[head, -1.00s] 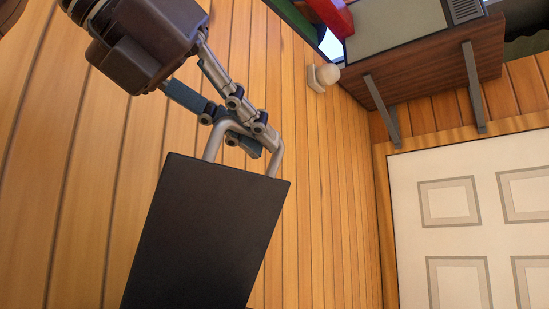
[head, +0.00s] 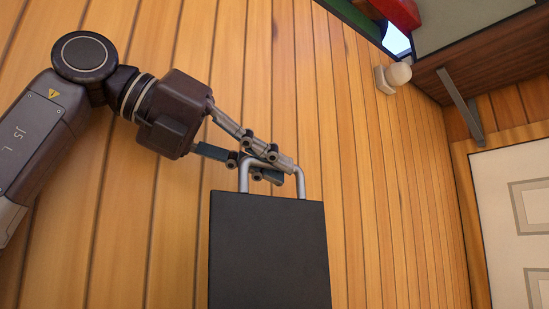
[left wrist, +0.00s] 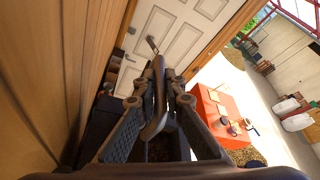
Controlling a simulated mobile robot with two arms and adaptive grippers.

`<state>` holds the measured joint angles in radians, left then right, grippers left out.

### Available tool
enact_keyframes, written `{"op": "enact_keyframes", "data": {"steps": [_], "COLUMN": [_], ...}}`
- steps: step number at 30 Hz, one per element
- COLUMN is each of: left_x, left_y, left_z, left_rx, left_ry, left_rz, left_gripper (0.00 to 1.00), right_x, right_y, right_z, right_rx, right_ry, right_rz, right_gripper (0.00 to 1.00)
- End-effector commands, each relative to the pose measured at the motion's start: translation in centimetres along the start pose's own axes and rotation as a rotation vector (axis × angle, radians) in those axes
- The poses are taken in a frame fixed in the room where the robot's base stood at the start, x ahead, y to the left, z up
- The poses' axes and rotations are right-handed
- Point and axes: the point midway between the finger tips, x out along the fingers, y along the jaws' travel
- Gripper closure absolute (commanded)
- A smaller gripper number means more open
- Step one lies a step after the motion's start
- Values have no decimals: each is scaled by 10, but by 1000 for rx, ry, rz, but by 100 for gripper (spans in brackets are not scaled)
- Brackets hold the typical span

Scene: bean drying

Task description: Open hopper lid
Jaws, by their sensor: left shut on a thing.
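The hopper lid (head: 268,250) shows as a flat black panel in the lower middle of the head view, standing nearly upright in the picture. A grey metal bar handle (head: 243,180) rises from its top edge. My left gripper (head: 268,165) comes in from the left and is shut on this handle. In the left wrist view the handle (left wrist: 158,95) runs between the two fingers of my left gripper (left wrist: 160,88). The lid's lower part is cut off by the head view's edge. My right gripper is not in view.
A wood-plank wall (head: 370,200) stands behind the lid. A white panelled door (head: 515,220) is at right, with a bracketed shelf (head: 490,60) above it. A round white lamp (head: 398,74) is on the wall. The left wrist view shows a red-orange table (left wrist: 207,104) holding small items.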

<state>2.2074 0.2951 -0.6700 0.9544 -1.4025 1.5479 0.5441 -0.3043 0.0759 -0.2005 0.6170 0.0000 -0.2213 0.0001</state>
Motion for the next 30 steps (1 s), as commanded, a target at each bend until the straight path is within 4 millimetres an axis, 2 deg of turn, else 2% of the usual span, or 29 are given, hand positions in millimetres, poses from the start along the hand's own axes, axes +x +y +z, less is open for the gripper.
{"op": "enact_keyframes", "data": {"steps": [10,11,15,24,26,30], "left_x": [-1,-1,-1,-2,-7,-28], "left_y": [1,1,0,0,0,1], "left_z": [2,2,1,1,1,2], "left_rx": [1,1,1,1,1,1], "left_ry": [-5,-5,-4,-3,-3,-7], "left_rz": [1,1,1,1,1,1], "left_gripper": [100,87,73,73,73,73], "right_x": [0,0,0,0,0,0], "right_y": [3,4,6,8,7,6], "right_z": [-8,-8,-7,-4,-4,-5], "right_rx": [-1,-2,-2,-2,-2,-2], "right_ry": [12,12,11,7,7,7], "right_rz": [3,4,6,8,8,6], "right_gripper": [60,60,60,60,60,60]}}
